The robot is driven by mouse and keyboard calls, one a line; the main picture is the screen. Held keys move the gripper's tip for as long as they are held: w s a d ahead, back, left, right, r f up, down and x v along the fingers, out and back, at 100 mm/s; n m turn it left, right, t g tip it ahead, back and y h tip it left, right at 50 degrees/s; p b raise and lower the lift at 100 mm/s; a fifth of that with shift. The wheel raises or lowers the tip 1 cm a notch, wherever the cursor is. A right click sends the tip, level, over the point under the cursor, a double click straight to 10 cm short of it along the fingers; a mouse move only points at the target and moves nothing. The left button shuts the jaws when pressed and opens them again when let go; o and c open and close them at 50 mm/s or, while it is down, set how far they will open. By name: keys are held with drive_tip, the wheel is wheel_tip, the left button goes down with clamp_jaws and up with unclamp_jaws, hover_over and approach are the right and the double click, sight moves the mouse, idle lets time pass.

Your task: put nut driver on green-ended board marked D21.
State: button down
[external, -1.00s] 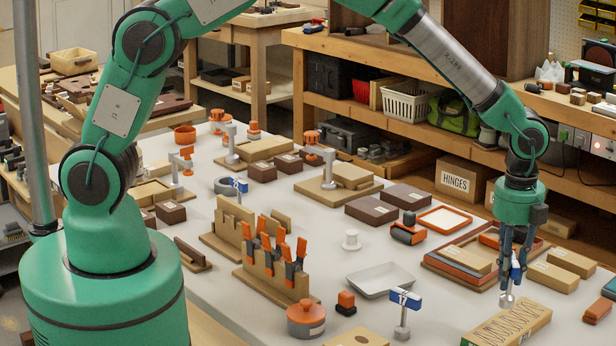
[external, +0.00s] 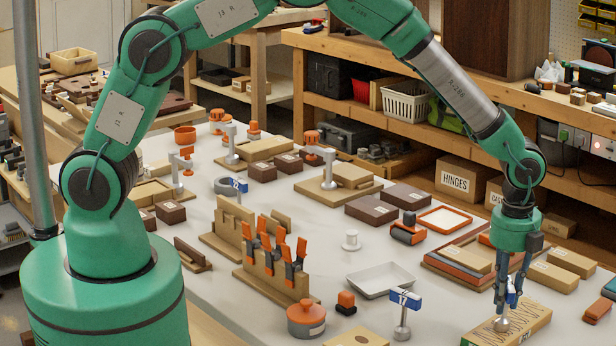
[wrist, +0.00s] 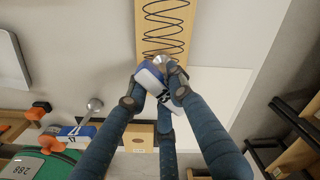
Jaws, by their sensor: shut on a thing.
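My gripper (external: 508,296) is shut on a nut driver with a blue-and-white numbered handle (wrist: 160,84) and a silver end. It points down, with its silver end (external: 502,324) over or on a tan board (external: 530,318). I cannot tell whether it touches. The wrist view shows a black coil drawn on this board (wrist: 164,12) and the gripper (wrist: 158,92) at its near end. A similar blue-handled tool (external: 404,298) stands to the left, also seen in the wrist view (wrist: 78,132).
A shallow grey tray (external: 381,281), an orange lidded pot (external: 306,320) and a holder of orange-handled tools (external: 270,286) stand to the left. A wooden tray with blocks (external: 432,264) lies behind the gripper. Tan blocks (external: 572,262) lie to its right.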

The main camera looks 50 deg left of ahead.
idle(0.3)
drive_tip(key=c, duration=1.5)
unclamp_jaws()
drive_tip(key=shift+f, duration=0.1)
drive_tip(key=shift+c, duration=0.2)
wheel_tip(320, 180, up, 12)
drive_tip(key=shift+f+p, duration=0.1)
drive_tip(key=shift+p, duration=0.95)
drive_tip(key=shift+r, duration=0.3)
